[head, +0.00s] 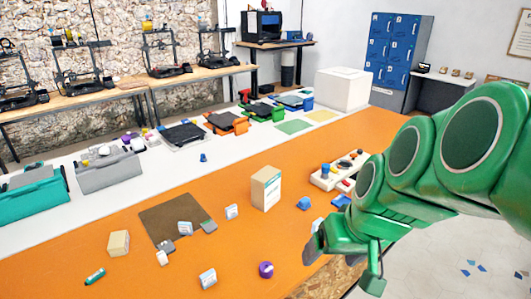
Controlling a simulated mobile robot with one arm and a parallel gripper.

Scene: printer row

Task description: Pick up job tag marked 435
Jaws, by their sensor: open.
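Several small white and blue pieces that look like tags or little boxes lie on the orange tabletop. One (232,211) is near the middle, one (185,228) is on the brown mat (160,213), and one (207,278) is near the front. Their print is too small to read, so I cannot tell which is marked 435. My green arm comes in from the right. My gripper (314,243) is over the table's right front part, with dark fingers partly hidden by the arm. It is open, and no held thing shows.
A cream box (266,188) stands mid-table. A purple roll (266,270), a tan block (118,243) and a green tube (95,276) lie near the front. A white tray (338,170) with small parts sits near my arm. Toolboxes and printers line the back.

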